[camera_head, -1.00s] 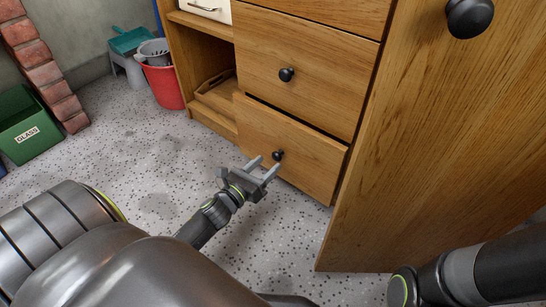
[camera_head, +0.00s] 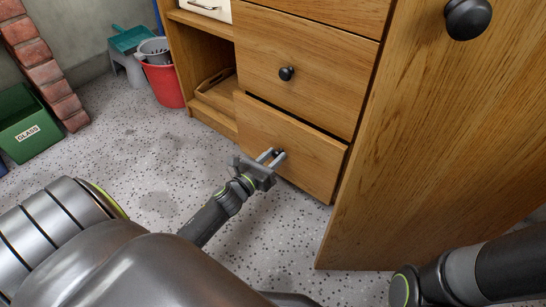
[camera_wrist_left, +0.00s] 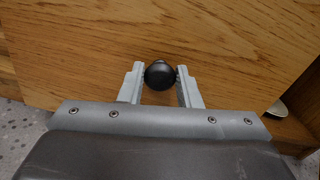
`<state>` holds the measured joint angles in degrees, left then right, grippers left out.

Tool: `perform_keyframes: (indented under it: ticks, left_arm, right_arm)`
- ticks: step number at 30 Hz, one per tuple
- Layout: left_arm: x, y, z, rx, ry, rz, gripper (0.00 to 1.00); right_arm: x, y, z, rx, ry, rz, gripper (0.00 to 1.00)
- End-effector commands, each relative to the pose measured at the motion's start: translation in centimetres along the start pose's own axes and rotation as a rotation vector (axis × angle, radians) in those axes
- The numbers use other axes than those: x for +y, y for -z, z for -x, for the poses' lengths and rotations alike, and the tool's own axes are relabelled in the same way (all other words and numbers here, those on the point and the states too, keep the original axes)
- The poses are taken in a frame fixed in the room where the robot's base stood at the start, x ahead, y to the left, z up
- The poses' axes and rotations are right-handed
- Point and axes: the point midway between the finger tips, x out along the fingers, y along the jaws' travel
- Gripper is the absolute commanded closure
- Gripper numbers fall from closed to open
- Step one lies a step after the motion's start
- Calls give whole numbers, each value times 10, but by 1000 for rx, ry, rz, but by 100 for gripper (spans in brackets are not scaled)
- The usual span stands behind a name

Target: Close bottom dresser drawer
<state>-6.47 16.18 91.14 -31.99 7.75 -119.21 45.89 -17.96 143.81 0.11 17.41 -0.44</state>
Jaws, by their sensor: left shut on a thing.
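The bottom dresser drawer (camera_head: 300,160) is a wooden front with one round black knob. It stands slightly out from the dresser, with a dark gap along its top and right edges. My left gripper (camera_head: 273,156) is at this drawer and shut on the black knob (camera_wrist_left: 160,75), which sits between the two fingers in the left wrist view. In the head view the fingers mostly hide the knob. My right arm (camera_head: 450,275) enters at the lower right; its gripper is out of view.
The drawer above (camera_head: 300,75) has its own black knob. An open wooden door (camera_head: 410,150) with a black knob stands to the right. A red bucket (camera_head: 165,88), a green glass bin (camera_head: 28,125) and bricks (camera_head: 50,70) are at the left. The speckled floor (camera_head: 140,165) is clear in between.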

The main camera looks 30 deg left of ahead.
Motion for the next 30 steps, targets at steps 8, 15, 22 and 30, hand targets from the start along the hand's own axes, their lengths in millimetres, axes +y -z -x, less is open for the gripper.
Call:
perform_keyframes:
  ticks: [8,15,22,30]
  left_arm:
    - [0,0,-3,0,0,0,100]
    - [0,0,-29,-1,0,1,100]
    - [0,0,-32,0,-2,0,100]
    - [0,0,-32,0,-2,0,48]
  right_arm:
    - [0,0,0,0,-2,-1,64]
    - [0,1,2,0,-4,-2,64]
    - [0,1,2,0,-8,-4,64]
    - [0,1,1,0,-8,-4,64]
